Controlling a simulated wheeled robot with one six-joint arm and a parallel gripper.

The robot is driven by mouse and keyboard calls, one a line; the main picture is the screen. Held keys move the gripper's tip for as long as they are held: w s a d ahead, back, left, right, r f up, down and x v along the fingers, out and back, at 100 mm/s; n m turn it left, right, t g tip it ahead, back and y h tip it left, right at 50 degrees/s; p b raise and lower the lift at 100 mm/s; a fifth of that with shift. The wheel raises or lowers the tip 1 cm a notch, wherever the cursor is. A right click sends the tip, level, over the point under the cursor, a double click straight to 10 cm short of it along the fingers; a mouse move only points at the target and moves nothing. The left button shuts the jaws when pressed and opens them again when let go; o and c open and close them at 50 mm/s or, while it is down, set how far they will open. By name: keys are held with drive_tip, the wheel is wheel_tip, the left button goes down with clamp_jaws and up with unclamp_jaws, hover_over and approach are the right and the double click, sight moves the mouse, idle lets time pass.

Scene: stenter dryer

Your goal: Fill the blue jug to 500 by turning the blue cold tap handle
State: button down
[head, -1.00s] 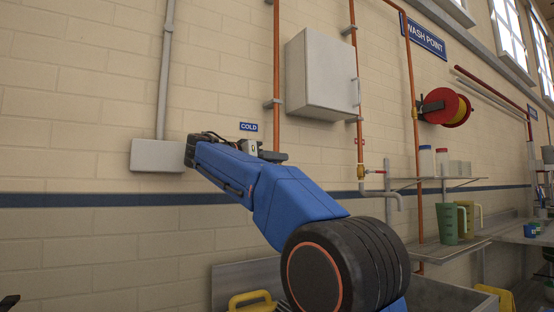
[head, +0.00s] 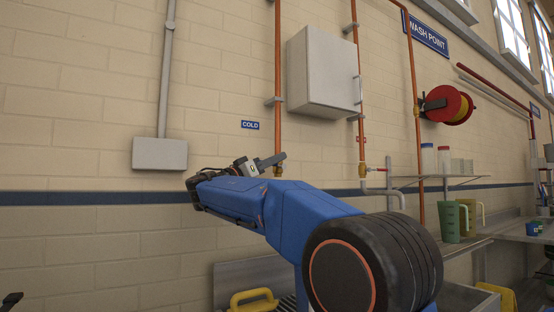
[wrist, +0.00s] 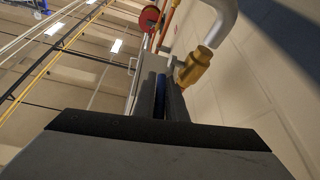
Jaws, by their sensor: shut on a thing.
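The cold tap is a brass valve (head: 278,170) on a copper pipe beside the blue COLD sign (head: 250,125). My gripper (head: 272,160) is at this valve, seen from the side. In the wrist view my gripper (wrist: 160,98) has its dark fingers close together with a narrow strip of the blue tap handle (wrist: 160,94) between them. The brass valve body (wrist: 194,66) and its pale spout pipe (wrist: 222,22) are just right of the fingers there. I cannot make out the blue jug or its level below the tap; my arm covers part of that area.
A second tap with a red handle (head: 388,163) is to the right. A green jug (head: 449,222) and a yellow jug (head: 475,214) stand on the right shelf. A yellow handle-like object (head: 253,301) is at the bottom. A grey cabinet (head: 322,72) hangs above.

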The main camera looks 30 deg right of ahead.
drive_tip(key=shift+f+h, duration=0.25)
drive_tip(key=shift+h, duration=0.35)
drive_tip(key=shift+a, duration=0.1)
drive_tip(key=c, duration=2.1)
unclamp_jaws()
drive_tip(key=v, duration=1.7)
drive_tip(key=shift+a+f, duration=0.1)
drive_tip(key=shift+f, duration=0.2)
